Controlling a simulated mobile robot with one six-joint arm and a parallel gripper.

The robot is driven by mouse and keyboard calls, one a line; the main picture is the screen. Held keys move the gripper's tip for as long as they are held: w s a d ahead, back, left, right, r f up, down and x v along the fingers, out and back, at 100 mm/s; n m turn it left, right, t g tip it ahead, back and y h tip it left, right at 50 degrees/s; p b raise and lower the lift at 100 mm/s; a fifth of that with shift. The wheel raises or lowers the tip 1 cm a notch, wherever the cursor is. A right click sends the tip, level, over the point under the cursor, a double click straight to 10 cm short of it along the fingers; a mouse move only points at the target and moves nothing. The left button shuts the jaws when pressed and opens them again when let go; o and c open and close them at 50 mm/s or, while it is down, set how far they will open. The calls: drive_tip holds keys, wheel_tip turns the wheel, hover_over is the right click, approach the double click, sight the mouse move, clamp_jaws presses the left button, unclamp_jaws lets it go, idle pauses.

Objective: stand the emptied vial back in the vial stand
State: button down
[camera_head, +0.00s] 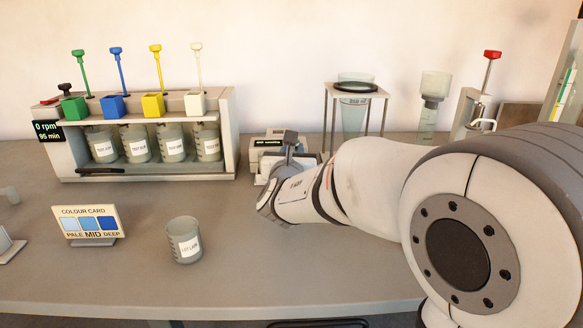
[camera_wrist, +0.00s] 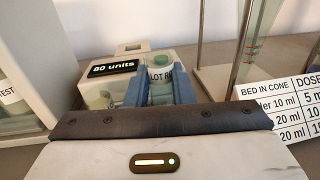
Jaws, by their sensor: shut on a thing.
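My gripper (camera_wrist: 159,92) has its two blue-grey fingers on either side of a small clear vial (camera_wrist: 161,75) with a white label reading "LOT 8…". The vial looks upright; its lower end is hidden behind my wrist housing. Behind and left of it is a pale box (camera_wrist: 125,52) with a black "80 units" display. I cannot make out a separate vial stand, or whether the vial touches a support. In the head view my gripper (camera_head: 290,140) is at the pale box (camera_head: 268,141); the vial is hidden there.
A stirrer rack (camera_head: 228,140) with several jars stands left of my gripper. A cone on a wire frame (camera_head: 327,110) stands behind my arm at right. A loose jar (camera_head: 184,241) and a colour card (camera_head: 89,224) are in front. The front bench between is clear.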

drive_tip(key=shift+f+b, duration=0.3)
drive_tip(key=shift+f, duration=1.15)
drive_tip(key=shift+f, duration=0.15)
drive_tip(key=c, duration=1.3)
unclamp_jaws()
drive_tip(key=shift+o, duration=0.2)
drive_tip(key=shift+r, duration=0.25)
drive_tip(key=s+p, duration=0.1)
drive_tip(key=s, duration=0.3)
drive_tip(key=s+a, duration=0.1)
drive_tip(key=s, duration=0.3)
drive_tip(key=s+p, duration=0.1)
drive_tip(key=s, duration=0.3)
drive_tip(key=shift+a+f+p, duration=0.1)
drive_tip(key=shift+a+p, duration=0.15)
drive_tip(key=shift+p, duration=0.1)
